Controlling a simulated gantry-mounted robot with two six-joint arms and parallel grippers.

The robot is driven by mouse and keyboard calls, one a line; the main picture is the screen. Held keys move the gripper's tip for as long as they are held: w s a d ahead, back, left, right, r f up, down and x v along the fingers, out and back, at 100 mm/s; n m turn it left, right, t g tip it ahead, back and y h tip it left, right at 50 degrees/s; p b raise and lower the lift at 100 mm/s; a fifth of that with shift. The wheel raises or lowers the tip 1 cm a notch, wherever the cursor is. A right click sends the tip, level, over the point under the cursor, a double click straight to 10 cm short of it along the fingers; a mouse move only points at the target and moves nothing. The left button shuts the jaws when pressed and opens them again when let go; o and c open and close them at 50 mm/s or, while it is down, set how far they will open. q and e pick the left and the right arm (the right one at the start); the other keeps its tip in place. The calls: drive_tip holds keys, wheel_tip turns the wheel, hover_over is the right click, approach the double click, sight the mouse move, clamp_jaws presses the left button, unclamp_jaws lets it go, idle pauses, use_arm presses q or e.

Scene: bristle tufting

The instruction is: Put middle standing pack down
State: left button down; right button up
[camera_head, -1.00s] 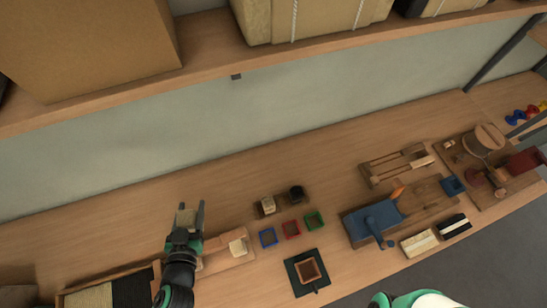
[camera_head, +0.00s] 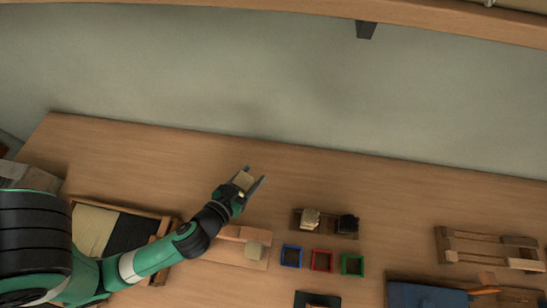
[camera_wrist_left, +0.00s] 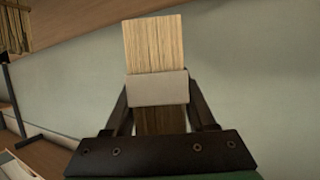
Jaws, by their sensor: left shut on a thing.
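My left gripper (camera_head: 254,176) is shut on a pale bristle pack (camera_head: 243,181) and holds it up near the middle of the bench. In the left wrist view the pack (camera_wrist_left: 153,45) has straight tan bristles and a light band (camera_wrist_left: 158,88) between the two fingers. A light standing pack (camera_head: 309,219) and a black standing pack (camera_head: 347,224) stand side by side on a dark wooden holder (camera_head: 328,234), to the right of the gripper. I cannot tell how high the held pack is above the bench. My right gripper is not in view.
Blue (camera_head: 291,256), red (camera_head: 321,260) and green (camera_head: 352,265) square frames lie below the holder. A wooden board with a pale block (camera_head: 254,250) is below the gripper. A bristle tray (camera_head: 163,227) is at left. The bench behind the gripper is clear.

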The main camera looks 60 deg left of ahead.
use_arm(q)
drive_tip(key=w+a+f, duration=0.2)
drive_tip(key=a+f, duration=0.1)
drive_tip(key=w+a+f+b, duration=0.1)
drive_tip(key=w+a+f, duration=0.2)
drive_tip(key=a, duration=0.1)
drive_tip(key=w+a+f, duration=0.2)
drive_tip(key=a+f, duration=0.1)
drive_tip(key=a, duration=0.1)
drive_tip(key=shift+w, duration=0.25)
drive_tip(key=shift+w+a+f+b, duration=0.15)
drive_tip(key=shift+f+b, duration=0.9)
drive_tip(key=shift+f, duration=0.8)
drive_tip(key=shift+f, duration=0.15)
drive_tip(key=shift+c, duration=1.1)
unclamp_jaws()
